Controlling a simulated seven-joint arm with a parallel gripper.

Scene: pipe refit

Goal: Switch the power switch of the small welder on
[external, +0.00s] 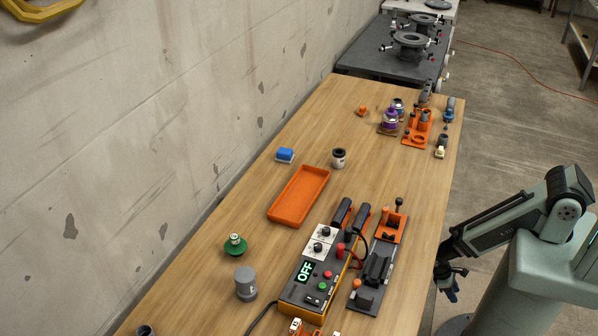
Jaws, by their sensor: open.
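The small welder (294,288) appears to be the grey and orange box at the front of the bench, with a display (304,272) reading OFF. Its panel carries a red button (328,274), a green button (322,286) and a small dark switch (312,299). Which of these is the power switch is too small to tell.
A dark clamp fixture (378,268) with an orange end stands right of the welder, between it and my gripper. An orange tray (299,195), grey cylinder (245,283) and green part (235,246) lie left and behind. Pipe parts (417,128) crowd the far end. Mid-bench right is clear.

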